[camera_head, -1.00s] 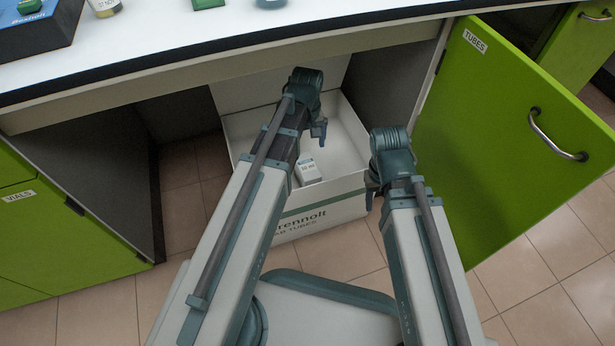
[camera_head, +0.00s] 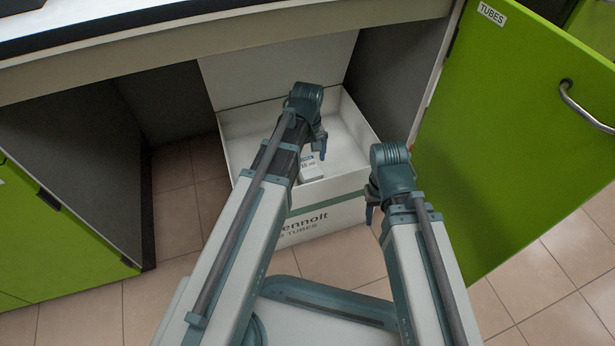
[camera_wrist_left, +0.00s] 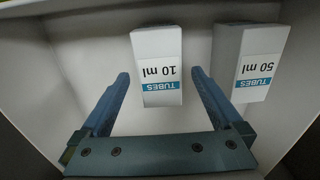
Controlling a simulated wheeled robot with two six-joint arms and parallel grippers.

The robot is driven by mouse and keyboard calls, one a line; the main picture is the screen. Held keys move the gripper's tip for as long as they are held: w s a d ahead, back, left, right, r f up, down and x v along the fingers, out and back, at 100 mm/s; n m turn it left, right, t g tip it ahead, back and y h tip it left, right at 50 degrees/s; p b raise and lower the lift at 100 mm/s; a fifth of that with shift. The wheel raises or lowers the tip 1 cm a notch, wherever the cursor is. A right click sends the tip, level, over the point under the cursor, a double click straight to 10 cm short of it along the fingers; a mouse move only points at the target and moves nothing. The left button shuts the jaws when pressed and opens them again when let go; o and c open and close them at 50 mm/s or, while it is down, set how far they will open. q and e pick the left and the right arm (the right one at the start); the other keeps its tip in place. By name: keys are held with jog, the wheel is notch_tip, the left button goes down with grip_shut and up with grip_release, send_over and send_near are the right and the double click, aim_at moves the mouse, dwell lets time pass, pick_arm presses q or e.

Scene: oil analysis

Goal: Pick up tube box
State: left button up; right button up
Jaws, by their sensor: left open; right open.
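A small white tube box with a blue band labelled "TUBES 10 ml" (camera_wrist_left: 157,62) is in the left wrist view, just beyond my fingertips. A second white tube box labelled "50 ml" (camera_wrist_left: 252,62) stands to its right. Both stand inside a large open white carton (camera_head: 330,208). In the head view one tube box (camera_head: 311,169) shows, its label too small to read surely; my left arm hides part of the carton. My left gripper (camera_wrist_left: 160,73) is open and empty, its fingers spread toward the 10 ml box. My right gripper (camera_head: 371,208) is open and empty by the carton's front right.
The carton stands under a white bench (camera_head: 240,42) between dark cabinet walls. An open green door labelled "TUBES" (camera_head: 500,130) is on the right; another green cabinet front (camera_head: 50,245) is on the left. Tiled floor (camera_head: 180,205) shows left of the carton.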

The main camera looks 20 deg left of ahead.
aim_at(307, 163)
pick_arm(q)
notch_tip(307, 163, down, 3)
jog(key=shift+f+b, duration=0.1)
jog(key=shift+b, duration=1.05)
pick_arm(e)
notch_tip(307, 163, down, 3)
pick_arm(q)
jog(key=shift+c, duration=0.2)
jog(key=c, duration=1.5)
jog(key=shift+r, duration=0.2)
